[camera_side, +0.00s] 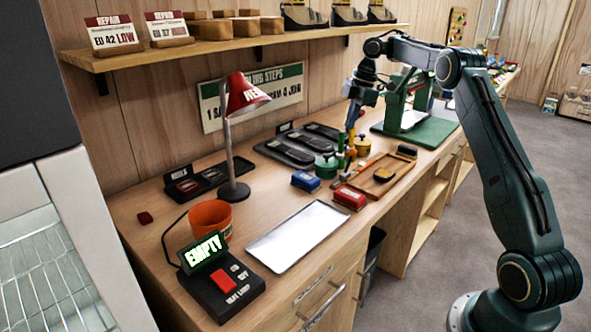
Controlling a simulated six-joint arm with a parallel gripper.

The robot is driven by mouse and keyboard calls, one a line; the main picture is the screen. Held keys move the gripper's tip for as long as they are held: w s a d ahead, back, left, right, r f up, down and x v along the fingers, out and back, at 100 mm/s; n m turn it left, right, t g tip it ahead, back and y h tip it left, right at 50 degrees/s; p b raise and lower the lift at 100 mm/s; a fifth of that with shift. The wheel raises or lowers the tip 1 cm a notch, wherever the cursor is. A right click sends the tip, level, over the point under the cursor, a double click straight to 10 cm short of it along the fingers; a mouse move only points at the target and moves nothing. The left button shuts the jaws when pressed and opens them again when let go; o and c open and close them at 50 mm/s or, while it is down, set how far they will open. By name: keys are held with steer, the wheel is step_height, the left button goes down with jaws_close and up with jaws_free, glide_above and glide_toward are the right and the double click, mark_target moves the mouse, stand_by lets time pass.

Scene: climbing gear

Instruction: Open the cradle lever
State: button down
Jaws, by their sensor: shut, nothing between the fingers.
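A green stand (393,108) on a flat green base (432,133) is at the far end of the bench; it may be the cradle. A pale panel shows in it. I cannot make out a lever on it, and my arm hides part of it. My gripper (352,118) points down in front of and to the left of the stand, above the bench tools. It is small and dark here, shut and empty. I cannot tell whether it touches anything.
Green pots (326,166), a wooden tray (381,176), a blue box (305,181) and a red box (349,197) stand nearby. A shelf (215,46) overhangs the back.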

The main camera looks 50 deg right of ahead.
steer(key=shift+s+d+r, duration=0.1)
steer(key=shift+s+r, duration=0.05)
steer(key=shift+r, duration=0.1)
stand_by(0.4)
steer(key=s+a+r+m+t, duration=0.1)
steer(key=s+a+r+m, duration=0.35)
steer(key=a, duration=0.65)
steer(key=s+a+r+m+t, duration=0.1)
steer(key=s+a+r+m, duration=0.1)
steer(key=s+a+r, duration=0.55)
steer(key=s+a+m+h, duration=0.1)
steer(key=s+a+m, duration=0.2)
steer(key=s+a, duration=0.65)
steer(key=s+f+m+t+h, duration=0.1)
steer(key=s+f+m, duration=0.2)
steer(key=s+f, duration=0.4)
steer(key=s, duration=0.4)
steer(key=shift+s+t, duration=0.2)
steer(key=shift+t, duration=0.2)
